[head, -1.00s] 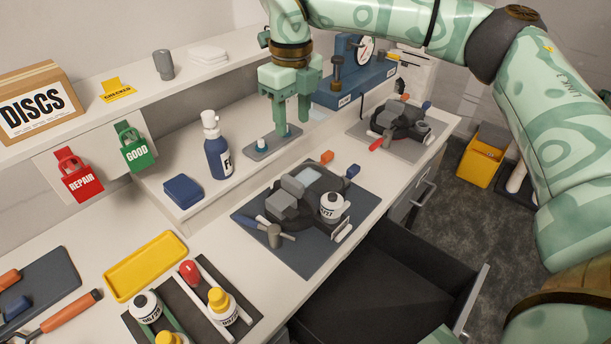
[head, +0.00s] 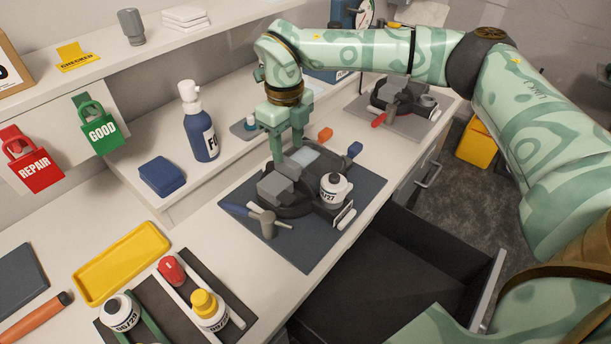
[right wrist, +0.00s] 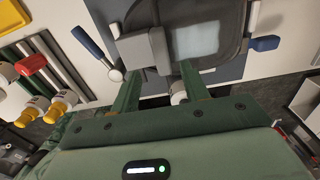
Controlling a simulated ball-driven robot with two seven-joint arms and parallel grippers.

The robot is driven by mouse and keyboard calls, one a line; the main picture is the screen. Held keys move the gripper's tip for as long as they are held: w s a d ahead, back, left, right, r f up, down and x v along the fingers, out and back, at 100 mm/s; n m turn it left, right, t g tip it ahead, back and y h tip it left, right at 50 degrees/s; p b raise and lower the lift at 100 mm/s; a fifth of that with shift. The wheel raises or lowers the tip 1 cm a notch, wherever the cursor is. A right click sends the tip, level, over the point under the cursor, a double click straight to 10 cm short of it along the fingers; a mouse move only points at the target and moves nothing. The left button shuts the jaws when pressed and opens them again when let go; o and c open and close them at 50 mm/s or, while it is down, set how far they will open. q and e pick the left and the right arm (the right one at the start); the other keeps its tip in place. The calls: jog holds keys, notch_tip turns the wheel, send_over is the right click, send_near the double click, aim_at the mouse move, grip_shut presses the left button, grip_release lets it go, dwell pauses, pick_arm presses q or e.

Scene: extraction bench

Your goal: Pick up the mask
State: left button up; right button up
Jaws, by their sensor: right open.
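The mask (head: 298,205) lies on a dark mat (head: 308,255) in the middle of the bench. It has a dark body, grey blocks, a pale window and a white-labelled canister (head: 335,190) at its right side. In the right wrist view the mask's grey block (right wrist: 146,47) and pale window (right wrist: 198,40) show just ahead of the fingers. My right gripper (head: 287,150) is open and points down at the mask's back edge; it also shows in the right wrist view (right wrist: 160,85). Whether its fingers touch the mask I cannot tell. My left gripper is out of view.
A similar dark unit (head: 402,95) lies on a farther mat. A yellow tray (head: 122,262) and a bottle rack (head: 178,315) are at front left. A drawer (head: 400,265) stands open at right.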

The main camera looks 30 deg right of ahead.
aim_at(290, 161)
jog(key=f, duration=0.3)
jog(key=f+b, duration=0.1)
jog(key=f, duration=0.1)
jog(key=shift+d+f, duration=0.25)
jog(key=shift+f, duration=0.05)
jog(key=shift+r, duration=0.1)
grip_shut()
jog(key=shift+r, duration=0.1)
